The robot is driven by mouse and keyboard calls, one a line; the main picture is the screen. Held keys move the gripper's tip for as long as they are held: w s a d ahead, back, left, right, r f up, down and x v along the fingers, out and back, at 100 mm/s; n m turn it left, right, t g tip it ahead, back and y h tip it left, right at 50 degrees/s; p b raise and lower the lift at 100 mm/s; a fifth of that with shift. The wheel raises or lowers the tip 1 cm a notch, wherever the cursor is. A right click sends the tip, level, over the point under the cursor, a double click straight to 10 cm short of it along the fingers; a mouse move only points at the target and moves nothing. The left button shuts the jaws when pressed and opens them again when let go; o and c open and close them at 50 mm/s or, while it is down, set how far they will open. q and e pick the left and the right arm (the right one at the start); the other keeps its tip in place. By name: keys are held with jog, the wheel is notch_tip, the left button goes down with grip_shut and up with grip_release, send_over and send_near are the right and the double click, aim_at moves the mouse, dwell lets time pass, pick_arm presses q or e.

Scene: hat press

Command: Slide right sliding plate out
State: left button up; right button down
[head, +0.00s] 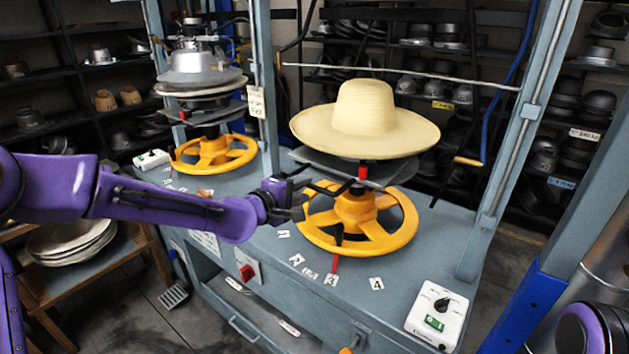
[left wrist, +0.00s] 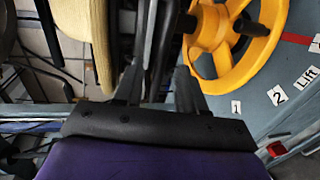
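The right sliding plate (head: 395,174) is a dark grey plate under the straw hat (head: 365,115), above the right yellow handwheel (head: 385,230). My left gripper (head: 303,195) reaches from the left to the plate's near-left side, beside the wheel's rim. In the left wrist view the gripper's two dark fingers (left wrist: 157,88) stand apart, with dark plate edges and bars (left wrist: 160,40) between or just beyond them. Firm contact cannot be made out. The hat's brim (left wrist: 90,40) and the yellow wheel (left wrist: 245,60) lie on either side. My right gripper is not visible.
A second press station with a yellow handwheel (head: 214,153) stands at left. Blue-grey uprights (head: 520,130) frame the machine. A white control box (head: 437,315) sits at the front right of the grey bench (head: 330,315). Shelves of hat moulds line the back.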

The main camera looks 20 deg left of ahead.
aim_at(310, 187)
pick_arm(q)
jog(key=p+x, duration=0.1)
jog(key=x, duration=0.5)
jog(key=shift+s, duration=0.1)
grip_shut()
jog(key=shift+d, duration=0.1)
